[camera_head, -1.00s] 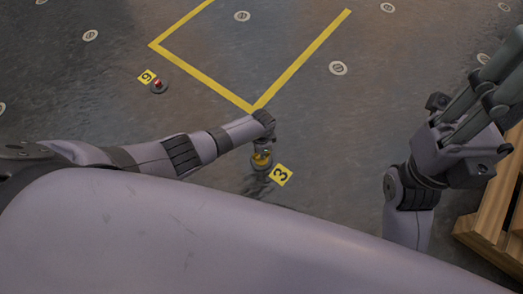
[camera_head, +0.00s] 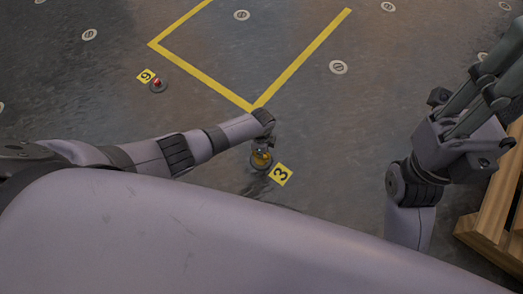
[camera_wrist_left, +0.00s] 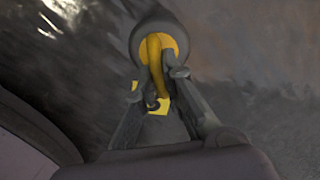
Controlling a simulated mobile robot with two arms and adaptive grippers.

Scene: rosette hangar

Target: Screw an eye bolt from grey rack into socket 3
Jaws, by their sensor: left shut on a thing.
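The yellow eye bolt (camera_head: 262,158) is upright at the round grey floor socket (camera_head: 258,167) beside the yellow label 3 (camera_head: 281,174). My left gripper (camera_head: 264,149) points down and is shut on the eye bolt. In the left wrist view the yellow eye bolt (camera_wrist_left: 155,55) shows between the fingertips, over the socket's round grey rim (camera_wrist_left: 138,35). How deep the thread sits is hidden. My right gripper (camera_head: 497,82) is raised at the right, empty as far as it shows, with its fingertips cut off by the picture edge. The grey rack is not in view.
Another socket with a red piece (camera_head: 158,85) stands by label 9 (camera_head: 146,76). Yellow floor lines (camera_head: 305,58) meet just behind socket 3. Several flat round floor plates (camera_head: 338,68) are spread around. A wooden pallet (camera_head: 490,225) lies at the lower right. The floor between is clear.

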